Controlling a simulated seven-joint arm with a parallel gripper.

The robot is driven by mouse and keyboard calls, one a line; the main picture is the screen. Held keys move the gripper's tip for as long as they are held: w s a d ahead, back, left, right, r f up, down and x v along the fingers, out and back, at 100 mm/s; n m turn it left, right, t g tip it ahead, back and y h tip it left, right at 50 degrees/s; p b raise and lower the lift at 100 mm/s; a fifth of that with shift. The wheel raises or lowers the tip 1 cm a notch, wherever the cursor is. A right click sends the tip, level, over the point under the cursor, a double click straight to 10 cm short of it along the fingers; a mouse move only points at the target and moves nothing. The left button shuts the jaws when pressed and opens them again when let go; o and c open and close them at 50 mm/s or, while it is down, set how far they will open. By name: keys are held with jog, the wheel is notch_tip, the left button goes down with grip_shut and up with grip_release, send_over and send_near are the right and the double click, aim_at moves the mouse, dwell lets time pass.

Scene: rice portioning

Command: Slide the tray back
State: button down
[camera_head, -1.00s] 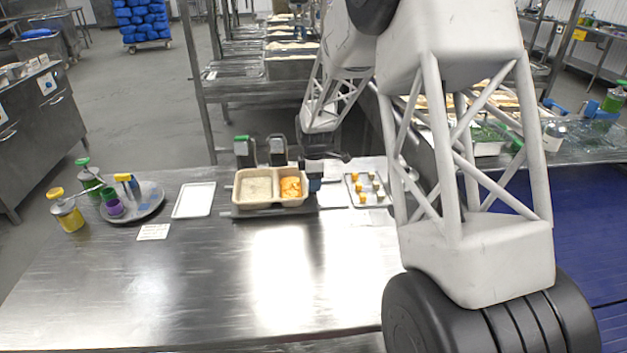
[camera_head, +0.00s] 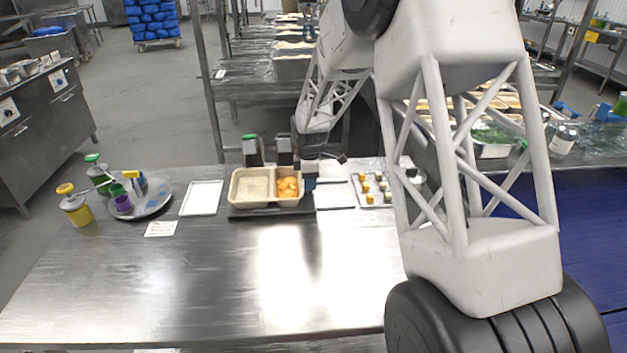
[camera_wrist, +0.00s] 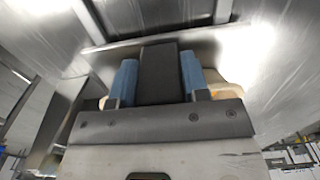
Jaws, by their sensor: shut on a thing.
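A beige two-compartment tray (camera_head: 267,203) sits on a dark flat base (camera_head: 240,212) near the table's back edge. Its left compartment holds pale rice (camera_head: 252,187) and its right one orange food (camera_head: 288,187). My gripper (camera_head: 309,170) is at the tray's right end, partly hidden by my own arm. In the wrist view the two blue fingers (camera_wrist: 159,78) are shut on a dark block (camera_wrist: 160,70). Where this block joins the tray or base is hidden. A beige part of the tray (camera_wrist: 233,96) shows beside the right finger.
A white rectangular tray (camera_head: 202,198) lies close to the left, and a round metal plate with cups (camera_head: 152,207) beyond it. A small tray with several cubes (camera_head: 373,190) stands to the right. The front of the steel table (camera_head: 200,290) is clear.

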jog(key=shift+a, duration=0.2)
jog(key=c, duration=0.6)
grip_release()
jog(key=shift+r, duration=0.15)
jog(key=shift+r, duration=3.8)
